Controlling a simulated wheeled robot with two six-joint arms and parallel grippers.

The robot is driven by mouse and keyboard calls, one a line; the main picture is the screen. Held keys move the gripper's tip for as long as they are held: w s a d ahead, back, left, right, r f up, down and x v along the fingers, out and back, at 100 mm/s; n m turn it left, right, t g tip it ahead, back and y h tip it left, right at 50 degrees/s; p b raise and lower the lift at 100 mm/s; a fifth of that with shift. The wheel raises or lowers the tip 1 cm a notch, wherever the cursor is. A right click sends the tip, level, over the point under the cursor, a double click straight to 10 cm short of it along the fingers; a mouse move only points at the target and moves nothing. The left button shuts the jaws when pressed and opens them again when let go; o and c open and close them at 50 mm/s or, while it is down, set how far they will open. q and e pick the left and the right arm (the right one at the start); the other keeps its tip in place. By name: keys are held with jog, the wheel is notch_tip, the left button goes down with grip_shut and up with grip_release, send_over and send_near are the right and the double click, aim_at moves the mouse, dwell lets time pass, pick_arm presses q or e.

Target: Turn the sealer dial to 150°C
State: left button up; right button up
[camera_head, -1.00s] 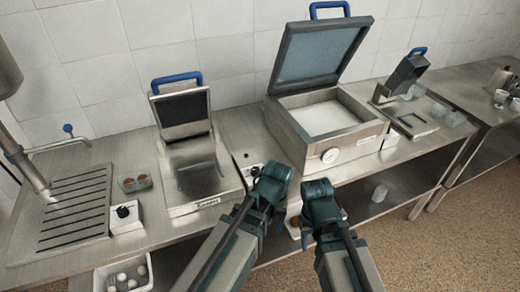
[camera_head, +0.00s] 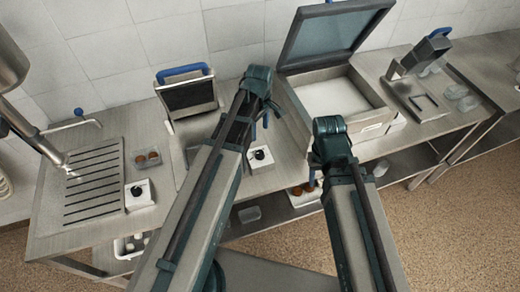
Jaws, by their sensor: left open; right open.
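The sealer (camera_head: 366,128) is a wide steel box on the counter with its large grey-blue lid (camera_head: 335,35) raised. Its front dial does not show now; my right arm covers that part of the front. My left gripper (camera_head: 262,100) is open and raised over the counter at the sealer's left side, apart from the lid as far as I can tell. My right gripper (camera_head: 328,135) is open in front of the sealer's front left part. I cannot tell whether it touches the sealer. Neither gripper holds anything that I can see.
A smaller device with a blue handle (camera_head: 183,70) stands left of my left gripper. Small white boxes with black knobs stand at its right (camera_head: 260,157) and left (camera_head: 138,193). A steel device (camera_head: 425,52) stands right of the sealer. A slotted drain (camera_head: 93,185) lies far left.

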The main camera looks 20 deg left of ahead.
aim_at(260, 153)
pick_arm(q)
notch_tip(260, 153, down, 14)
jog(key=b, duration=1.3)
jog(key=shift+r, duration=0.2)
grip_shut()
